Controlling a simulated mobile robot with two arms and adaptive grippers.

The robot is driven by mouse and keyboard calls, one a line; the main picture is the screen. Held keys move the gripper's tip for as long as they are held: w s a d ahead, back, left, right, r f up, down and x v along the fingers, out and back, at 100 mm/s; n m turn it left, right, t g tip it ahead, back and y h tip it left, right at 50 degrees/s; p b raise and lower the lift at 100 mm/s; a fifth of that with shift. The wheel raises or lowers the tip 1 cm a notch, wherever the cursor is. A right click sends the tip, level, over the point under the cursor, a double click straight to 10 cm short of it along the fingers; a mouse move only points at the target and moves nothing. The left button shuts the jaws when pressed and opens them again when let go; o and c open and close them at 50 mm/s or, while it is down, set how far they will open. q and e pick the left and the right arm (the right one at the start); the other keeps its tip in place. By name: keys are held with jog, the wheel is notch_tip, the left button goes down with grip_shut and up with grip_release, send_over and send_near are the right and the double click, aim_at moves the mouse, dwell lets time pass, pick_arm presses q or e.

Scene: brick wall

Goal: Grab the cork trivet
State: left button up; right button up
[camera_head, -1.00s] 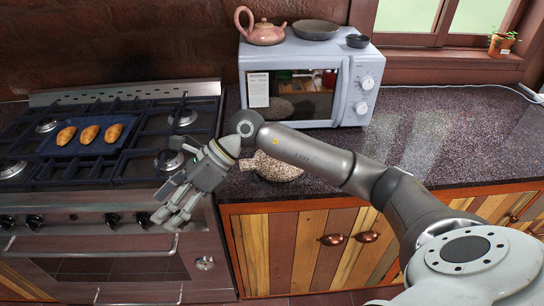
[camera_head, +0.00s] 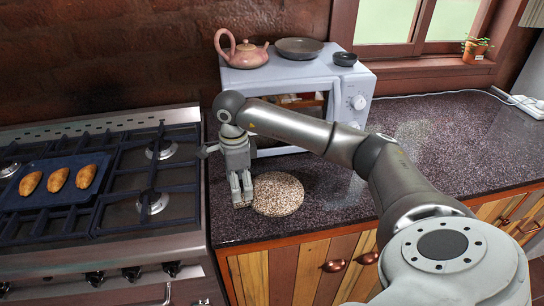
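The cork trivet (camera_head: 278,194) is a round, speckled tan disc lying flat on the dark counter, right of the stove. A small tan part of it seems to show at the fingertips on its left side. My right gripper (camera_head: 241,202) points down at this left edge, its fingers close to each other and low over the counter. The fingers hide the spot where they meet the trivet, so I cannot tell whether they grip it. My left gripper is not in view.
A microwave (camera_head: 357,100) stands behind the trivet, with a pink teapot (camera_head: 246,55), a dark pan (camera_head: 299,48) and a small black bowl (camera_head: 345,58) on top. The stove at left bears a blue tray (camera_head: 45,201) with bread rolls.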

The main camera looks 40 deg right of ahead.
jog(key=shift+w+f, duration=0.1)
jog(key=shift+f, duration=0.35)
notch_tip(320, 180, down, 4)
jog(key=shift+a+r+p, duration=0.15)
jog(key=shift+r+p, duration=0.1)
jog(key=shift+p, duration=0.75)
jog(key=shift+w+f, duration=0.1)
jog(key=shift+f, duration=0.35)
jog(key=shift+c, duration=1.4)
jog(key=c, duration=0.5)
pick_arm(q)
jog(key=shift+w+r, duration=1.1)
pick_arm(e)
jog(key=c, duration=0.4)
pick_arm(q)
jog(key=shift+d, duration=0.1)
pick_arm(e)
jog(key=shift+o, duration=0.2)
